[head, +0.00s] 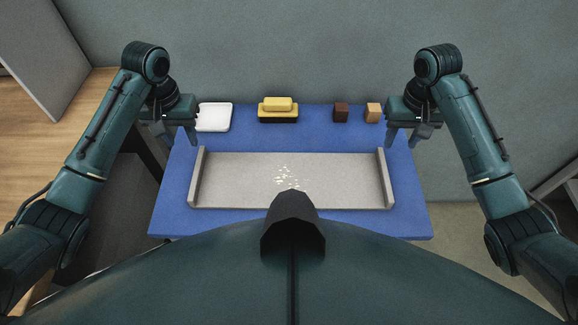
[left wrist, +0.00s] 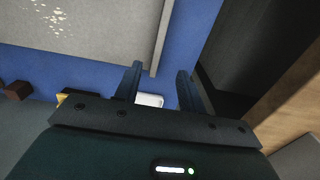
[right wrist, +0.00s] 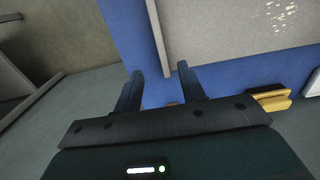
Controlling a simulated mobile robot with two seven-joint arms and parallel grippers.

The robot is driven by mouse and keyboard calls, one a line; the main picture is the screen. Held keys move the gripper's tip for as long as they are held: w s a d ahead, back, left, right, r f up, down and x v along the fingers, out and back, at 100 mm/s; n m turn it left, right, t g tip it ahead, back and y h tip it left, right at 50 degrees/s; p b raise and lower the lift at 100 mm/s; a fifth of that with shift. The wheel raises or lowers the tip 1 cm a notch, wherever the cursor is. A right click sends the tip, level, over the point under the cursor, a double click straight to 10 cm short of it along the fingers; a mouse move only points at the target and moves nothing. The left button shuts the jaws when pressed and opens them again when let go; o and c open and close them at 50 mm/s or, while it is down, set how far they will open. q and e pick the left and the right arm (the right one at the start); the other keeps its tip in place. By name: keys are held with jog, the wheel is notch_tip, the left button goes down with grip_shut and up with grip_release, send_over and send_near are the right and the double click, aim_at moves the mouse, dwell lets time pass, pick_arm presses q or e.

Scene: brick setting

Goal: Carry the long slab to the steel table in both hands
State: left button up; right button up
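The long slab (head: 240,180) is a pale grey board with a raised lip at each end and light specks in its middle. It lies flat on the blue table (head: 170,215). My left gripper (head: 178,135) is open and empty, above the table near the slab's far left corner. In the left wrist view its fingers (left wrist: 158,82) are apart, with the slab's end lip (left wrist: 161,40) ahead of them. My right gripper (head: 404,136) is open and empty near the far right corner. The right wrist view shows the other lip (right wrist: 157,38) ahead of its fingers (right wrist: 160,88). I cannot identify a steel table.
Along the table's back edge stand a white tray (head: 214,117), a yellow and black block (head: 278,110), a dark brown block (head: 341,112) and an orange-brown block (head: 373,113). A grey wall (head: 300,50) rises behind. Wooden floor (head: 25,140) shows at left.

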aim_at(196, 171)
pick_arm(q)
jog(key=shift+s, duration=0.25)
pick_arm(e)
jog(key=shift+s, duration=0.25)
pick_arm(q)
notch_tip(196, 171, down, 13)
jog(key=shift+w+f, duration=0.1)
pick_arm(e)
notch_tip(196, 171, down, 13)
jog(key=shift+f, duration=0.1)
pick_arm(q)
jog(key=shift+c, duration=0.4)
pick_arm(e)
jog(key=shift+c, duration=0.4)
pick_arm(q)
grip_shut()
pick_arm(e)
jog(key=shift+w, duration=0.1)
grip_shut()
pick_arm(q)
jog(key=shift+w+r, duration=0.15)
jog(key=shift+r, duration=0.15)
pick_arm(e)
jog(key=shift+w+r, duration=0.15)
jog(key=shift+r, duration=0.15)
